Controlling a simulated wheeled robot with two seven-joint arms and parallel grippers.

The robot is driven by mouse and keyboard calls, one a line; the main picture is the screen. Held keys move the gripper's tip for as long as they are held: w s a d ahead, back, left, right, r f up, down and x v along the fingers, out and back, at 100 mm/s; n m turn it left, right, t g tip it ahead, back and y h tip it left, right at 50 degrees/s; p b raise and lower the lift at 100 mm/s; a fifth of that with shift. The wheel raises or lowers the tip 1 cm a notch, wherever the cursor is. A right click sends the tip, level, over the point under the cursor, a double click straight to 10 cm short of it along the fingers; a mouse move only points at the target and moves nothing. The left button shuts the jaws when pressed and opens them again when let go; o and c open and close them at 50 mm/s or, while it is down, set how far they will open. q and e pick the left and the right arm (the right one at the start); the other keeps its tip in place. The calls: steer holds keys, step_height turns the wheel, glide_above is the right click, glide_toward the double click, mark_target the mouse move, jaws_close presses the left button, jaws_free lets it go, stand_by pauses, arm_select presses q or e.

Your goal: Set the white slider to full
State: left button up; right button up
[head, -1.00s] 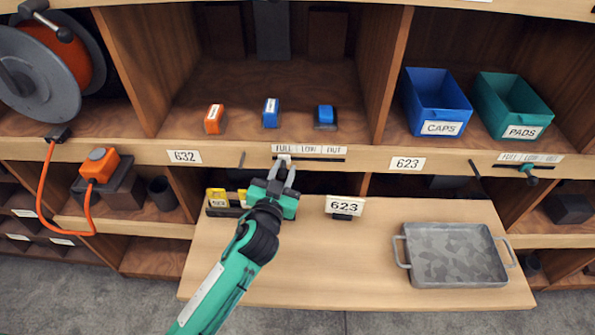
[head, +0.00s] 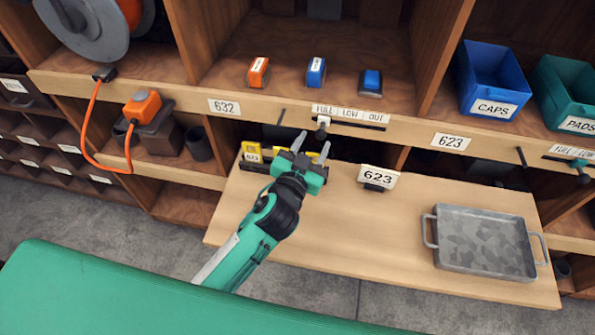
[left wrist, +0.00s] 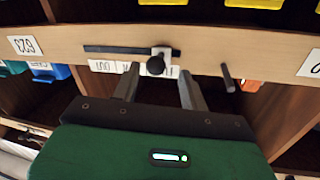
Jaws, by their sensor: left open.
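The white slider (head: 322,127) sits in a dark slot on the shelf's front edge, near the slot's left end in the head view. It is below the word FULL on the FULL, LOW, OUT label (head: 347,114). It also shows in the left wrist view as a white block with a round dark knob (left wrist: 156,63), near the slot's right end in that turned view. My left gripper (head: 313,146) is open and empty, just in front of and below the slider. Its fingers (left wrist: 155,88) look apart from the knob. My right gripper is not in view.
A yellow-and-black item (head: 252,154) is left of my gripper. A peg (left wrist: 228,78) juts out beside the slot. A second, green slider (head: 583,177) is at the far right.

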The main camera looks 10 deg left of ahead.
arm_select(q)
steer(key=s+a+b, duration=0.2)
steer(key=s, duration=0.7)
steer(key=shift+s, duration=0.2)
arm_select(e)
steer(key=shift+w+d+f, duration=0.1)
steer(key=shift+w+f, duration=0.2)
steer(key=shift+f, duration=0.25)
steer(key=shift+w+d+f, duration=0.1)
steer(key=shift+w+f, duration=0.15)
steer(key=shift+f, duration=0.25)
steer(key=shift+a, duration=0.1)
